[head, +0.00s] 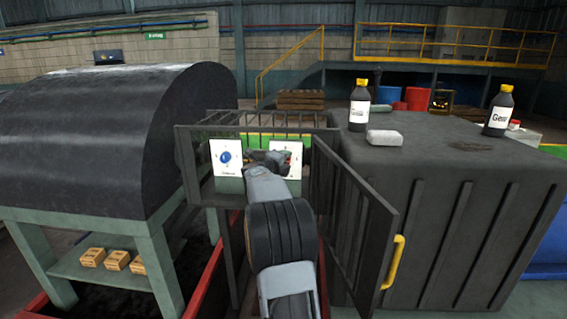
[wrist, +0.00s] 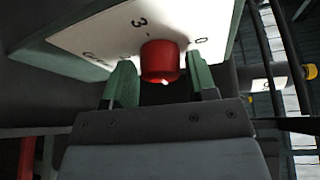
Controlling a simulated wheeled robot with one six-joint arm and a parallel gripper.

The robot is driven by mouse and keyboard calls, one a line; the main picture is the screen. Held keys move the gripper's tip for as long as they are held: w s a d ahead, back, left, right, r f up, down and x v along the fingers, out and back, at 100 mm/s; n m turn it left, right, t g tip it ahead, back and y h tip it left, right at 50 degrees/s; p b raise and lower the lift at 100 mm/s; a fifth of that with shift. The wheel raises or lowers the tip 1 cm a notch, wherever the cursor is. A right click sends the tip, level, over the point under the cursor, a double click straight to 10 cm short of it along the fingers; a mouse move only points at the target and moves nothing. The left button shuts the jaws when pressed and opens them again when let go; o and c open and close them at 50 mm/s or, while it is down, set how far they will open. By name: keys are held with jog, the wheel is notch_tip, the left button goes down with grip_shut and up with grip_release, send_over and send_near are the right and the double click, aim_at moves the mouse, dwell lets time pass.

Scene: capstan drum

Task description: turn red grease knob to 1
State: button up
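The red grease knob (wrist: 160,60) stands out from a white dial plate (wrist: 95,42) in the wrist view. The plate bears a 3, a 0 and another mark at the left that I cannot read surely. A small pale mark shows at the knob's lower edge. My gripper (wrist: 162,80) is open, its green fingers on either side of the knob with gaps between. In the head view, my gripper (head: 274,158) is in front of the right-hand plate (head: 294,172) and hides most of it; only a bit of red shows.
A blue knob (head: 226,157) is on the left-hand plate. A barred cage door with a yellow handle (head: 393,262) stands open to the right of my arm. A dark drum (head: 110,140) is at left. Bottles (head: 359,104) stand on the dark cabinet (head: 440,150) at right.

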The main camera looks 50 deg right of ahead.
jog(key=shift+o, duration=0.9)
jog(key=b+v, duration=0.1)
jog(key=v, duration=1.3)
jog(key=shift+d, duration=0.1)
